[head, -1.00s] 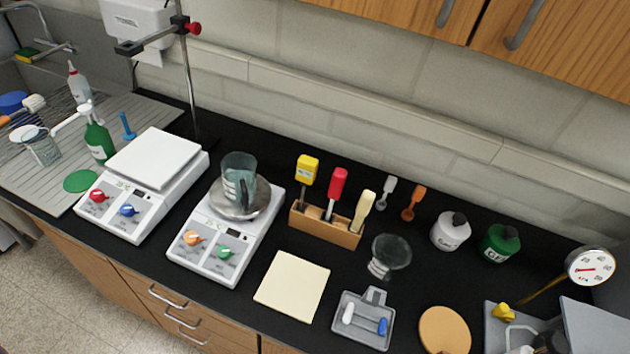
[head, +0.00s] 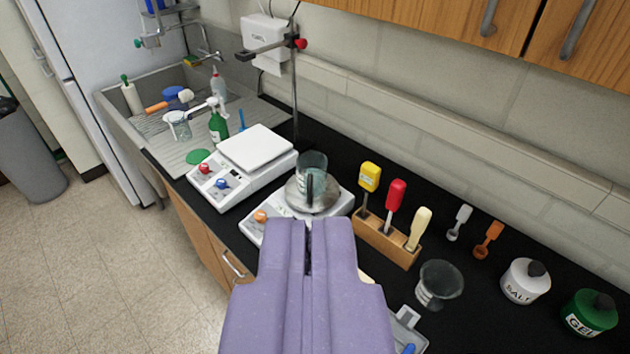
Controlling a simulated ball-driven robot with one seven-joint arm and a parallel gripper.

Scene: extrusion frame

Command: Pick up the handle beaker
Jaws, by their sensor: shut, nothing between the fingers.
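The handle beaker (head: 315,162) is clear glass with a dark handle facing me. It stands upright on the round metal pan (head: 325,204) of the right-hand white balance (head: 268,219). My purple gripper (head: 307,224) is shut and empty in the lower middle. In the picture its fingertips lie just below the beaker and apart from it. My gripper hides much of the balance's front and the bench nearer me.
A second white balance (head: 256,149) stands to the left, with a stand rod (head: 294,98) behind. A wooden block (head: 388,242) with yellow, red and cream-handled tools is to the right. A glass funnel-like vessel (head: 441,281) stands farther right. Wall cabinets (head: 545,22) overhang the bench.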

